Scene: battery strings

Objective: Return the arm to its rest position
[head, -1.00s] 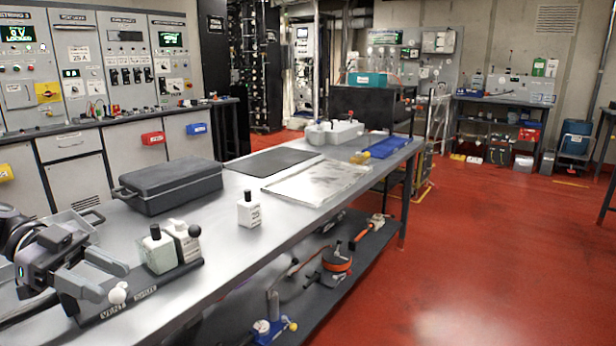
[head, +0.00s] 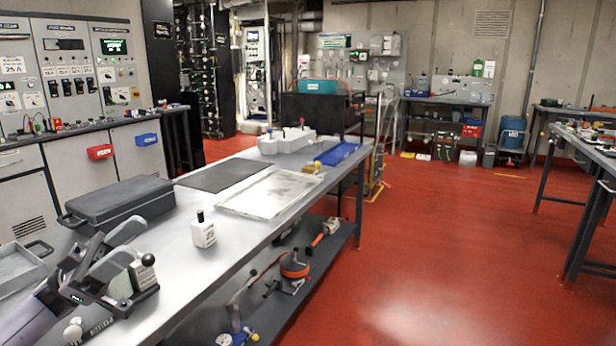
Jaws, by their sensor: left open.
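My left gripper (head: 138,241) is at the lower left in the head view, over the near end of the grey workbench (head: 235,241). Its two grey fingers are apart and point up and to the right. My right gripper is not in view.
A dark case (head: 120,205) lies on the bench beyond the gripper. A small white bottle with a black cap (head: 203,232) stands alone to the right. A dark mat (head: 220,174) and a pale tray (head: 270,192) lie farther back. Red floor is clear at right.

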